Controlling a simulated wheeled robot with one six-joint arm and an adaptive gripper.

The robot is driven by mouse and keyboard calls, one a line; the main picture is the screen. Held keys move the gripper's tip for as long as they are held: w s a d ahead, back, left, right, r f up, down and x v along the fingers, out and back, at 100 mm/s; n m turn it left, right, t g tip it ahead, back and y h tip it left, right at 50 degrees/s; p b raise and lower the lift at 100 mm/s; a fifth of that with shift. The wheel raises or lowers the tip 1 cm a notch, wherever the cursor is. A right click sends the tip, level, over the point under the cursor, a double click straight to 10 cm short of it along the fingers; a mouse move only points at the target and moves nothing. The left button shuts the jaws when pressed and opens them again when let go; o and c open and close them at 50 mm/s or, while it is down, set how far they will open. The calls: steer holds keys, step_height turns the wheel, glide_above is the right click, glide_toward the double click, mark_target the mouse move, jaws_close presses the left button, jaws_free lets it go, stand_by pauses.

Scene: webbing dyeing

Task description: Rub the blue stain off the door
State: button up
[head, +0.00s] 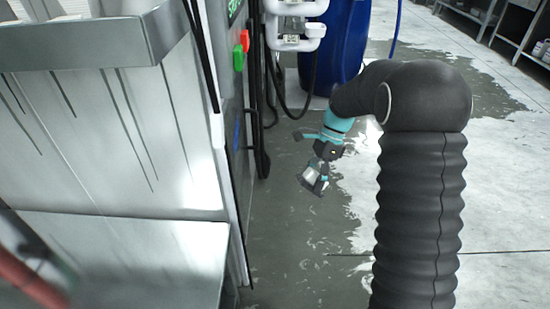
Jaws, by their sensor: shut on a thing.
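My gripper (314,183) is in the middle of the head view, to the right of the machine front and apart from it, pointing down. It is shut on a small pale grey thing (311,174), too small to identify and partly hidden by the fingers. The metal door (231,100) is seen at a steep angle left of the gripper. A thin blue mark (237,131), which looks like the stain, shows on it below the buttons.
A green button (238,58) and a red button (245,41) sit on the machine front. Dark cables and hoses (264,95) hang beside it. A blue drum (333,45) stands behind. A large steel tank (110,130) fills the left. The wet floor (290,240) is clear below my gripper.

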steer(key=a+r+m+y+b, duration=0.2)
steer(key=a+m+y, duration=0.2)
steer(key=a+y, duration=0.2)
steer(key=m+t+y+b, duration=0.2)
steer(key=y, duration=0.2)
glide_toward(233, 156)
step_height(233, 156, down, 3)
steer(key=d, duration=0.2)
steer(key=shift+s+a+b, duration=0.15)
steer(key=shift+a+b, duration=0.4)
steer(key=shift+a, duration=0.9)
steer(key=shift+s+a+b, duration=0.15)
steer(key=shift+a+b, duration=0.35)
steer(key=shift+a, duration=1)
steer(key=shift+s+a+p, duration=0.1)
steer(key=shift+a+p, duration=0.4)
steer(key=shift+a, duration=0.45)
